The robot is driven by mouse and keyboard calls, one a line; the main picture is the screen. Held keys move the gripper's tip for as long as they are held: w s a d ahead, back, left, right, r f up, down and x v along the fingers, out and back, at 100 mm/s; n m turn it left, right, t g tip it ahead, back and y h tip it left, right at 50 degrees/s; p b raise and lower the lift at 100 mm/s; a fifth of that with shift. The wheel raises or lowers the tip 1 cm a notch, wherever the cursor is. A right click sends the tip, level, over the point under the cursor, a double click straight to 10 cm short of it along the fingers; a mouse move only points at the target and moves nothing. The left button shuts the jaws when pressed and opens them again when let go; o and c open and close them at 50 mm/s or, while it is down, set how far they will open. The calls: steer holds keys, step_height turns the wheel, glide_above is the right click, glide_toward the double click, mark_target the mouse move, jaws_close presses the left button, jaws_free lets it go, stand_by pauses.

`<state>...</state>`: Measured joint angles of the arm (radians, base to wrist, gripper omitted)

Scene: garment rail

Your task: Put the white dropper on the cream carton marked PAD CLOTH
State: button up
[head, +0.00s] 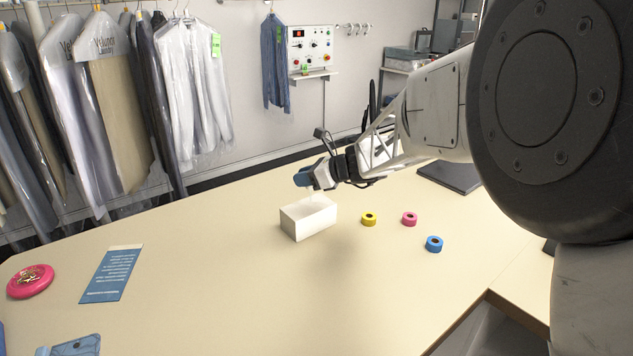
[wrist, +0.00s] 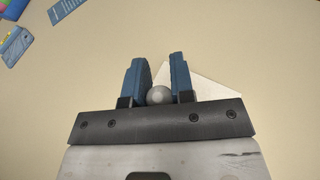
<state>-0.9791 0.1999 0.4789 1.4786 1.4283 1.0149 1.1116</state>
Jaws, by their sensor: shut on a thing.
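The white dropper (wrist: 159,95) is between the two blue fingers of my gripper (wrist: 160,72) in the wrist view; only its rounded end shows clearly. My gripper is shut on it. In the head view my gripper (head: 304,180) is above the far side of a cream-white carton (head: 308,217), pointing down. The carton also shows in the wrist view (wrist: 222,75), partly hidden behind the right finger. No PAD CLOTH lettering is legible on it. I cannot tell whether the dropper touches the carton.
The table (head: 220,280) between is clear. Garments hang behind.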

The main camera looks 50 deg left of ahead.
steer(key=shift+w+a+f, duration=0.1)
steer(key=shift+w+a, duration=0.2)
steer(key=shift+a, duration=0.3)
steer(key=shift+w+a+f, duration=0.1)
steer(key=shift+w+a, duration=0.2)
steer(key=shift+a, duration=0.35)
steer(key=shift+w+a, duration=0.3)
steer(key=shift+a, duration=0.3)
steer(key=shift+f, duration=0.1)
steer(key=shift+f, duration=1.65)
steer(key=shift+f, duration=0.15)
steer(key=o, duration=0.9)
steer(key=shift+w+d+r, duration=0.25)
steer(key=shift+d+r, duration=0.1)
steer(key=shift+d, duration=0.05)
steer(key=v, duration=1.1)
